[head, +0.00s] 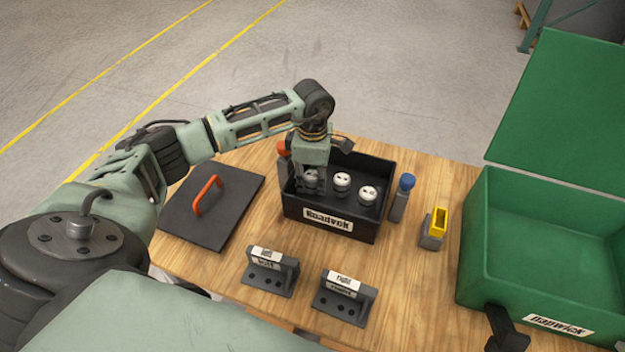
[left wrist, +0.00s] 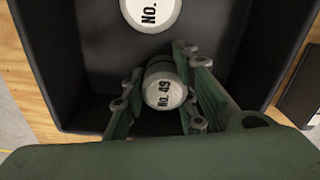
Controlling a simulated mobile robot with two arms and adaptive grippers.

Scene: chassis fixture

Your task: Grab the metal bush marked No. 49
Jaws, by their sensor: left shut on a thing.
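The metal bush marked No. 49 (left wrist: 163,92) is a round, pale piece with black lettering on its top. It stands between the fingers of my left gripper (left wrist: 163,100), which is shut on it, inside the black box labelled Roadvek (head: 328,221). In the head view the left gripper (head: 311,184) reaches down into the left end of this box, and its fingers partly cover the bush. Two similar white-topped bushes, a middle one (head: 342,184) and a right one (head: 368,195), stand in the same box. The right gripper does not show clearly.
A black lid with a red handle (head: 207,195) lies left of the box. A blue-topped piece (head: 403,195) and a yellow-topped piece (head: 436,228) stand to the right. Two grey labelled blocks (head: 271,272) (head: 344,298) stand in front. An open green crate (head: 478,260) stands far right.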

